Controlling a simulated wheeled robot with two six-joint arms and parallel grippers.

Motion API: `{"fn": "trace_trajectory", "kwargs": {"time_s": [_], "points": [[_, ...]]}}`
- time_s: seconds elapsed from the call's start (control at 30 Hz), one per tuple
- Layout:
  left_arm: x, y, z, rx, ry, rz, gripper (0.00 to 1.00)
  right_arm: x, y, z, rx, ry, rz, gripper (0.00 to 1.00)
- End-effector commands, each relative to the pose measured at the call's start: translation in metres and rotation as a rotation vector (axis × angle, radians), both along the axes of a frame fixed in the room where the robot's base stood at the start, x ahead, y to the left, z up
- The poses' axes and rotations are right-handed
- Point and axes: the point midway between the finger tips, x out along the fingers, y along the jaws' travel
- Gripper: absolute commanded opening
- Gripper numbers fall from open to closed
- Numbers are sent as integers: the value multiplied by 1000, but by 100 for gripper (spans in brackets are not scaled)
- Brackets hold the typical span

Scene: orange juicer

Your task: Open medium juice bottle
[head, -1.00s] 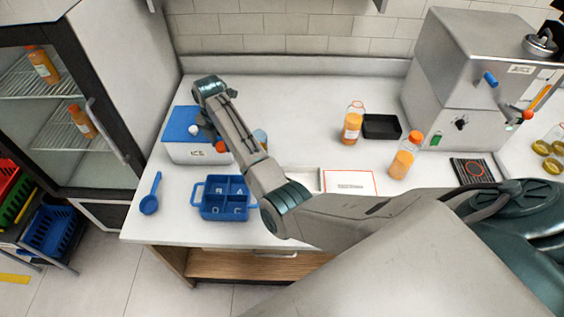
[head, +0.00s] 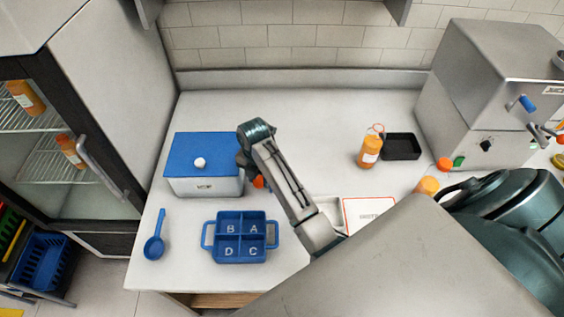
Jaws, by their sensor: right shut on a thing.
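An orange juice bottle (head: 369,152) stands upright on the counter beside the black tray; its top looks clear, with a thin red ring and no solid cap. A second bottle (head: 427,186) with an orange cap (head: 444,164) is mostly hidden behind my arm. My right gripper (head: 254,178) is at the right side of the ice box, well left of both bottles. It is shut on a small orange-red thing (head: 259,182) that looks like a bottle cap; the fingers are largely hidden. My left gripper is not in view.
The blue-lidded ice box (head: 203,182), blue divided tray (head: 254,248) and blue scoop (head: 154,246) are on the left. A black tray (head: 402,147) and steel juicer (head: 490,100) are right. The fridge (head: 75,130) bounds the left. The back middle counter is clear.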

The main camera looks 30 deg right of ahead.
Motion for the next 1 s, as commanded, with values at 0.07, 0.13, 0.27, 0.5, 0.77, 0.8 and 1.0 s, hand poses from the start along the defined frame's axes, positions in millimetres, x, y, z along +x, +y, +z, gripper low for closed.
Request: {"fn": "trace_trajectory", "kwargs": {"time_s": [0.07, 0.13, 0.27, 0.5, 0.77, 0.8, 1.0], "points": [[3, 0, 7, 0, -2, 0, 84, -3, 0, -11, 1, 8, 0, 7], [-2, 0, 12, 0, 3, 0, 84, -3, 0, -24, 1, 8, 0, 7], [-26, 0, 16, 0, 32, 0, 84, -3, 0, -45, 0, 6, 0, 7], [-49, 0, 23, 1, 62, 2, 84, -3, 0, -72, 0, 6, 0, 7], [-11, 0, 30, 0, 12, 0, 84, -2, 0, -97, 0, 3, 0, 7], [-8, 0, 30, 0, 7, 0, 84, -2, 0, -97, 0, 1, 0, 7], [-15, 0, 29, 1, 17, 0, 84, -2, 0, -98, 1, 2, 0, 7]]}}
